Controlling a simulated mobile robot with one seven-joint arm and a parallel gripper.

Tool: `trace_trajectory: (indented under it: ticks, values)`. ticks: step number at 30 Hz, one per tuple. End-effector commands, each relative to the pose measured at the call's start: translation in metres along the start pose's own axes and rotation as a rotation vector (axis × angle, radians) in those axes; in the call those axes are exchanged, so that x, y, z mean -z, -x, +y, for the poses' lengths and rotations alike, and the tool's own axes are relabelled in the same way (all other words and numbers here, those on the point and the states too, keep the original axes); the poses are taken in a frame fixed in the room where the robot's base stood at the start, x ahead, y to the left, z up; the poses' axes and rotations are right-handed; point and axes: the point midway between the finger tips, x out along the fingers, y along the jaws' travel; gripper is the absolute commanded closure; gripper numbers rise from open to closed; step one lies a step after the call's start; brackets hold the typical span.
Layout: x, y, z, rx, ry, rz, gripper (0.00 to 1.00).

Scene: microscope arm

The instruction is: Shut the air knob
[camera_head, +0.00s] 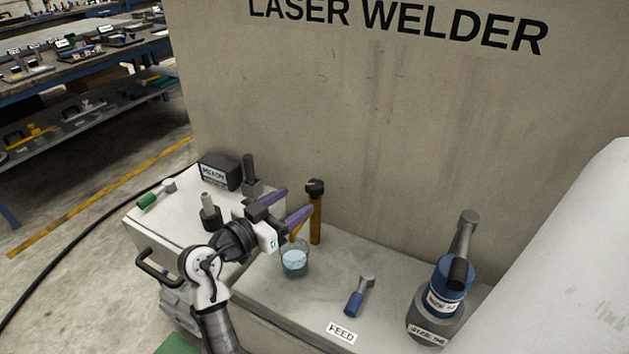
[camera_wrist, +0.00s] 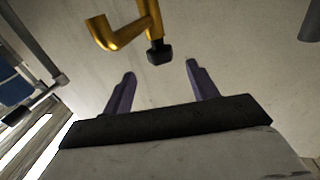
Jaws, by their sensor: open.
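No label reading "air" is legible, so I cannot tell for sure which part is the air knob. A gold pipe (camera_head: 315,225) with a black knob (camera_head: 314,187) on top stands against the wall of the welder. In the wrist view the gold pipe (camera_wrist: 108,35) is bent, and the black knob (camera_wrist: 159,52) shows just beyond the gap between my fingers. My gripper (camera_head: 297,201) is open with its purple fingers apart and nothing between them. Its fingertips also show in the wrist view (camera_wrist: 161,77), apart from the knob.
A glass of water (camera_head: 294,262) stands below my gripper. A green-handled lever (camera_head: 148,200), a green-tipped post (camera_head: 209,212) and a READY box (camera_head: 218,171) are at left.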

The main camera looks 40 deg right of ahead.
Motion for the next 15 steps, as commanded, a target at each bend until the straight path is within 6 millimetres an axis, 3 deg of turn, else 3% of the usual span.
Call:
trace_trajectory:
  ticks: [6,15]
  values:
    - [0.004,-0.046,0.001,-0.004,0.0,0.0,0.41]
    - [0.001,-0.077,0.0,-0.001,-0.001,-0.001,0.41]
